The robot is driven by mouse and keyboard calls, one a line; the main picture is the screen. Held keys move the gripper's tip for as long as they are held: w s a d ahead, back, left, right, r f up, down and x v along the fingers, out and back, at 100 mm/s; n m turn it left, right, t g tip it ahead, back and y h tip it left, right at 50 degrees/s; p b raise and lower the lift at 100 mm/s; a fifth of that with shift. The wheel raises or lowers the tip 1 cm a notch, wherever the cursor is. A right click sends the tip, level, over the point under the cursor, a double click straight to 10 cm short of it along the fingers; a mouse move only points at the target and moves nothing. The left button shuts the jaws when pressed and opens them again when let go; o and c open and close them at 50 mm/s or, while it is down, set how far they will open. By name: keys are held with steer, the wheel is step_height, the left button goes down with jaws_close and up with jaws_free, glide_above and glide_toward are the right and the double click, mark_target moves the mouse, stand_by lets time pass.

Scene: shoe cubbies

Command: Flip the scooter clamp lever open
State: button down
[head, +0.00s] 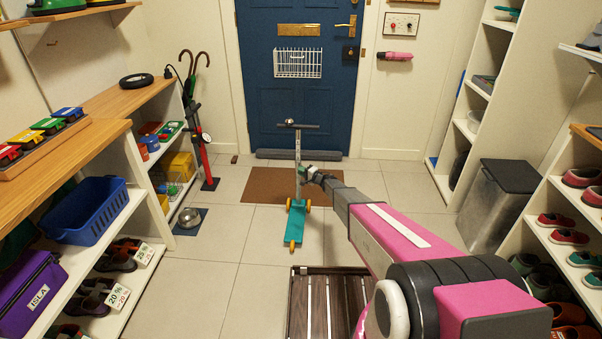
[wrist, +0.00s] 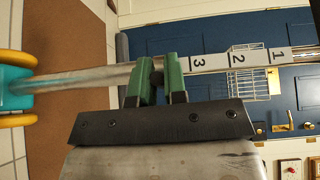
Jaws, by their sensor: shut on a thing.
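The scooter stands upright on the floor, its teal deck (head: 296,222) with yellow-orange wheels facing me and its handlebar (head: 297,126) at the top. In the sideways wrist view its silver stem (wrist: 90,78) runs across, with a white strip (wrist: 238,59) marked 3, 2, 1. My gripper (head: 306,171) is at the stem, about halfway up. In the wrist view its green fingers (wrist: 160,72) are closed around a small dark piece, the clamp lever (wrist: 157,78), at the lower end of the marked strip. Most of the lever is hidden by the fingers.
A dark slatted bench (head: 329,271) stands in front, below my arm. A brown doormat (head: 262,186) lies by the blue door (head: 298,90). Cubbies with shoes line both sides, and a bin (head: 497,212) stands at right. Floor left of the scooter is clear.

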steer(key=shift+f, duration=0.1)
stand_by(0.3)
steer(key=c, duration=1.2)
jaws_free()
steer(key=shift+o, duration=0.2)
steer(key=v, duration=1)
steer(key=shift+s+d, duration=0.2)
steer(key=shift+d, duration=0.15)
